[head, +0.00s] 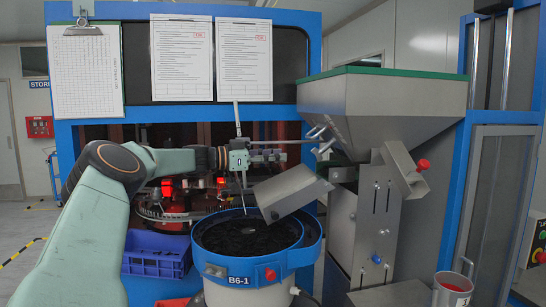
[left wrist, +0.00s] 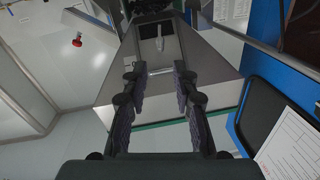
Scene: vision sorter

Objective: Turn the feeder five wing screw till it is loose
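A small silver winged part (head: 318,132), which looks like the wing screw, sticks out from the left side of the grey hopper (head: 395,105). Its label or number is not readable. In the left wrist view a pale silver tab (left wrist: 157,40) stands ahead, beyond the fingertips; I cannot tell whether it is the same part. My left gripper (head: 285,154) points right toward the hopper, left of the winged part and apart from it. In the left wrist view its fingers (left wrist: 160,80) are spread with nothing between them. My right gripper is not in view.
Below the gripper stands a blue-rimmed bowl (head: 203,252) marked B6-1, holding dark parts, with a tilted grey chute (head: 292,190) above it. A blue crate (head: 150,262) is at left. A red knob (head: 423,164) sits on the hopper stand. A metal cup (head: 441,292) is at lower right.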

